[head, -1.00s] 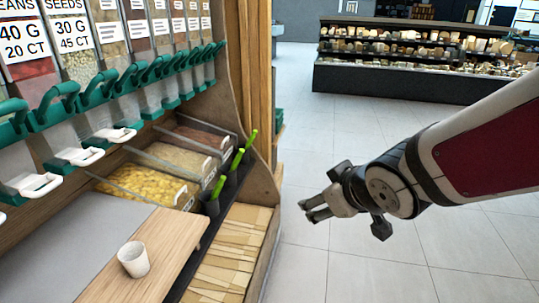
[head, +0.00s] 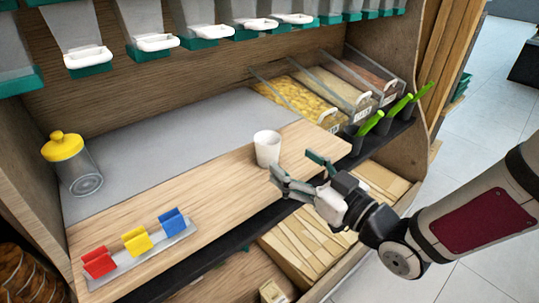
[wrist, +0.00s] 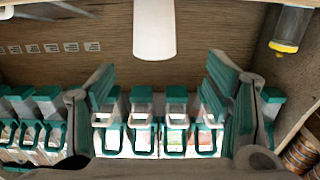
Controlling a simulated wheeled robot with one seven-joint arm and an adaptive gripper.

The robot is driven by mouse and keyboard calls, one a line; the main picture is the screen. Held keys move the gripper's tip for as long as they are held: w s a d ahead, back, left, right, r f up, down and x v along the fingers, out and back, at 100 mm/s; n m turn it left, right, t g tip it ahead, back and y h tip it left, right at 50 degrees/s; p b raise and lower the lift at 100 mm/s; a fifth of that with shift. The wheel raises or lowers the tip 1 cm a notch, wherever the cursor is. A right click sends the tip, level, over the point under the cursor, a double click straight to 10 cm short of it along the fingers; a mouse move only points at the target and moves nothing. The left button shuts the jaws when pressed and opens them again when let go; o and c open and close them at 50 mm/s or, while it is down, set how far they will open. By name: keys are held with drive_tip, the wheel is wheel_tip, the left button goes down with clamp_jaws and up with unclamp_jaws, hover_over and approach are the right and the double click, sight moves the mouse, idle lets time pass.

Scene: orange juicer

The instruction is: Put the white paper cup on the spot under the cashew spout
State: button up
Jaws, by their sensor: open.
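The white paper cup (head: 267,148) stands upright on the wooden counter (head: 200,195). My gripper (head: 296,168) is open and empty at the counter's front edge, just right of and in front of the cup. In the wrist view, which looks upside down, a white shape that seems to be the cup (wrist: 154,30) lies beyond the open fingers (wrist: 160,95). A row of dispenser spouts with white flaps (head: 157,42) and green parts runs above the counter. Their labels are out of view or unreadable, so I cannot tell which is cashew.
A clip rack (head: 145,255) with red, yellow and blue clips and a yellow-lidded jar (head: 72,165) stand on the left. Open-top bins (head: 290,97) and green-handled scoops (head: 370,122) are on the right. The grey surface (head: 190,140) behind the cup is clear.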

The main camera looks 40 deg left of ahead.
sight(275, 147)
drive_tip(key=a, duration=0.4)
drive_tip(key=shift+w+a+f+b, duration=0.15)
drive_tip(key=shift+w+b, duration=0.1)
drive_tip(key=shift+b, duration=0.15)
drive_tip(key=shift+w+a+b, duration=0.2)
drive_tip(key=shift+a+b, duration=0.15)
drive_tip(key=shift+a, duration=0.65)
drive_tip(key=shift+w+a+b, duration=0.25)
drive_tip(key=shift+a+b, duration=0.05)
drive_tip(key=shift+a, duration=0.65)
drive_tip(key=shift+w+a+b, duration=0.2)
drive_tip(key=shift+a+b, duration=0.15)
drive_tip(key=shift+a, duration=0.65)
drive_tip(key=c, duration=0.8)
drive_tip(key=shift+r, duration=0.2)
drive_tip(key=shift+c, duration=0.4)
